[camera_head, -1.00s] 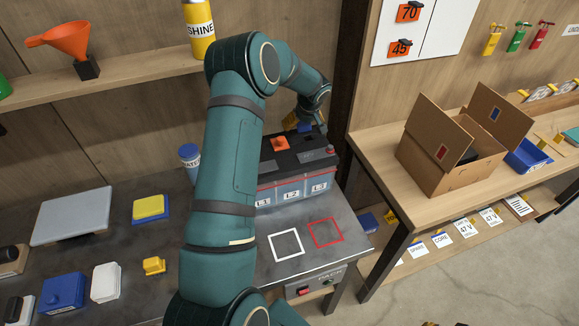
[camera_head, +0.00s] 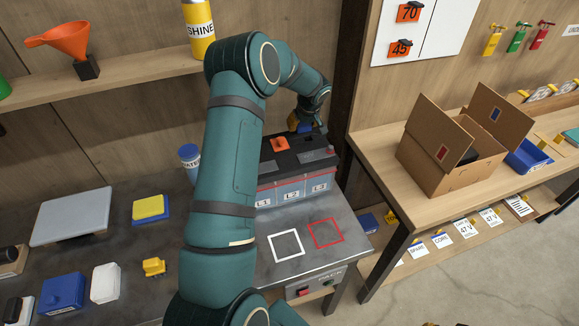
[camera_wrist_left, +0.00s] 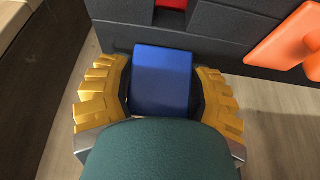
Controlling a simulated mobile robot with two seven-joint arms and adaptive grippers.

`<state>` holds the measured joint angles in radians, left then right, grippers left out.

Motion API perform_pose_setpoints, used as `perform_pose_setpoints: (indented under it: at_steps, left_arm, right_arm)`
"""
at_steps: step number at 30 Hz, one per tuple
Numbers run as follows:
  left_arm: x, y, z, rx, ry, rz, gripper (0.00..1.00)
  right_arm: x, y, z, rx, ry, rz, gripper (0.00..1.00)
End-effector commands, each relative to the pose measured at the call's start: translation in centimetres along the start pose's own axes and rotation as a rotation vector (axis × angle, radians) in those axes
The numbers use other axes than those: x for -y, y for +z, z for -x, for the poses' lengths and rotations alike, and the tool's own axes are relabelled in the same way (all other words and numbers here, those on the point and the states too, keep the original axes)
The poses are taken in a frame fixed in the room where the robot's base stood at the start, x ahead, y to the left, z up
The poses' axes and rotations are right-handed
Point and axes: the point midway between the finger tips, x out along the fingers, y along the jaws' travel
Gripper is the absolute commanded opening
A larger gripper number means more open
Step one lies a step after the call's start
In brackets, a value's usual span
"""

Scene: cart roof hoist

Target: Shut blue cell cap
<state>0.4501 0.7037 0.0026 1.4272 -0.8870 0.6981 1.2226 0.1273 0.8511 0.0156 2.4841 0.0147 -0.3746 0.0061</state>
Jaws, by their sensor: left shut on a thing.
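The dark battery (camera_head: 290,193) with cells labelled L1, L2 and L3 stands on the grey bench. The blue cell cap (camera_head: 306,127) shows at its far edge. An orange cap (camera_head: 280,144) lies on its top. My right gripper is not in view.
A white square (camera_head: 286,245) and a red square (camera_head: 325,233) mark the bench in front of the battery. A blue-lidded bottle (camera_head: 189,158) stands left of my arm. A dark post (camera_head: 345,75) rises behind right. An open carton (camera_head: 450,155) stands on the right table.

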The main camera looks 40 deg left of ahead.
Motion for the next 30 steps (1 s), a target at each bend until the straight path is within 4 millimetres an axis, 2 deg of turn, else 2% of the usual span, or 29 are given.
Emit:
perform_pose_setpoints:
  at_steps: [7, 30]
  left_arm:
    - [-0.1, 0.4, 1.1, -0.004, 0.003, 0.000, 0.47]
    - [-0.1, 1.4, 2.1, -0.002, 0.002, 0.001, 0.43]
  right_arm:
    - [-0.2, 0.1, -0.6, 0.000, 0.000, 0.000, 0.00]
    - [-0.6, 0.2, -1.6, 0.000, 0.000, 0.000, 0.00]
